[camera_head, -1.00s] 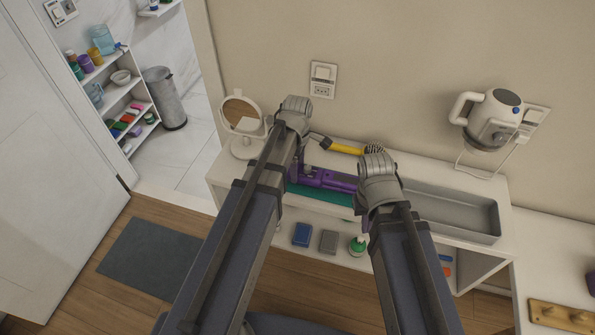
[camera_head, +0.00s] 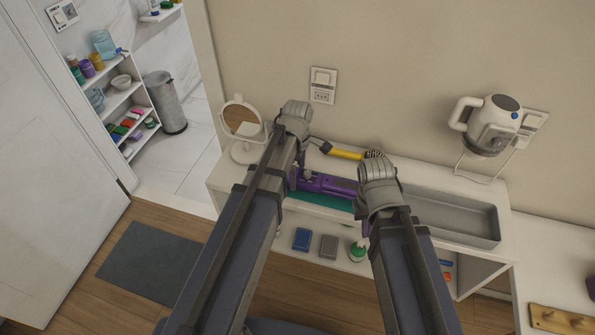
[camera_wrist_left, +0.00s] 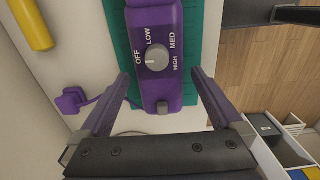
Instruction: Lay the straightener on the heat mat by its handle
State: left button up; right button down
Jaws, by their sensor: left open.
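The purple straightener (camera_head: 328,185) lies on the green heat mat (camera_head: 318,201) on the counter. In the left wrist view the straightener (camera_wrist_left: 157,28) shows a grey dial marked OFF, LOW, MED and HIGH, over the heat mat (camera_wrist_left: 122,38). My left gripper (camera_wrist_left: 160,76) is open, with one purple finger on each side of the straightener's near end and visible gaps to it. In the head view my left wrist hides most of that gripper. My right gripper is mostly hidden behind its own wrist, to the right of the straightener.
A round mirror (camera_head: 241,117) stands at the left end of the counter. A yellow-handled brush (camera_head: 346,153) lies behind the straightener. A grey tray (camera_head: 452,216) is at right. A purple plug (camera_wrist_left: 70,101) with its cord lies beside the left gripper.

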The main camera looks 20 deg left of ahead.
pick_arm(q)
notch_tip(320, 180, up, 12)
jog(key=p, duration=1.1)
jog(key=shift+f, duration=0.1)
jog(key=s+m, duration=0.8)
jog(key=m, duration=0.9)
jog(key=s+d+f+m+y+b, duration=0.1)
jog(key=s+d+f+m+b, duration=0.3)
jog(key=d+f+b, duration=0.5)
jog(key=shift+s+d+f, duration=0.15)
jog(key=shift+s+d, duration=0.6)
jog(key=shift+s, duration=0.4)
